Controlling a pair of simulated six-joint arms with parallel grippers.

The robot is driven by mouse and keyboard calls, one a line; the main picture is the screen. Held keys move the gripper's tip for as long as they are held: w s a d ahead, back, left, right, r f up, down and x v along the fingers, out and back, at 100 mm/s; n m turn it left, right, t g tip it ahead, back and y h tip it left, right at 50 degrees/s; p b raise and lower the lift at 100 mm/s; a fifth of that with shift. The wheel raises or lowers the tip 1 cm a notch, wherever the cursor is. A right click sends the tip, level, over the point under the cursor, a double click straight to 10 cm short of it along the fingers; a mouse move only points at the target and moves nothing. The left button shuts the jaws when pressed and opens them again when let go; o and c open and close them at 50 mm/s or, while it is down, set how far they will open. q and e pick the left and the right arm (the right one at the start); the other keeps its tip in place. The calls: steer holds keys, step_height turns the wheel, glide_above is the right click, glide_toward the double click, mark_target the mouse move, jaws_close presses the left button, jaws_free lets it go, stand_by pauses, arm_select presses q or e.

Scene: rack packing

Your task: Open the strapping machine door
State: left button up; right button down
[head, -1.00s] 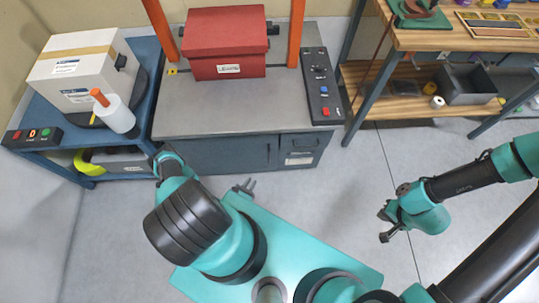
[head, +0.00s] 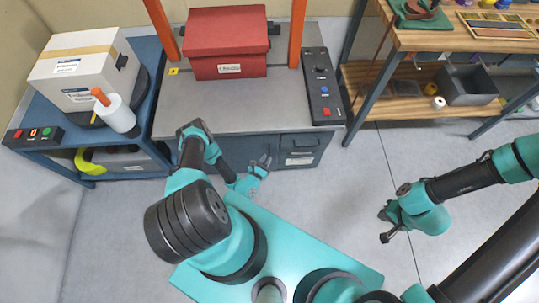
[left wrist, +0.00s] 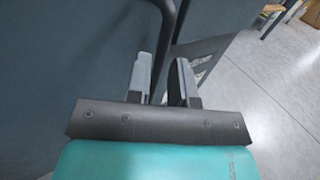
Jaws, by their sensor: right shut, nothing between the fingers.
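The strapping machine (head: 190,115) is a grey cabinet with a flat top and an orange arch. Its dark door (head: 300,143) is in the front face at the right, with a white label, and looks flush with the front. My left gripper (head: 264,163) is low in front of the door's left part. In the left wrist view my left gripper (left wrist: 161,75) is open, and a dark bar-like handle (left wrist: 168,25) runs down between its two fingers. Whether a finger touches it I cannot tell. My right gripper (head: 384,227) is shut and empty, over the floor at the right.
A red box (head: 226,45) sits on the machine under the arch, left of a control panel (head: 322,85). A blue cart (head: 60,145) with a white carton (head: 75,75) stands at the left. A wooden workbench (head: 430,40) stands at the right. The floor before the door is clear.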

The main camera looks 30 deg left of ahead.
arm_select(q)
steer(key=shift+w, duration=1.7)
jaws_close()
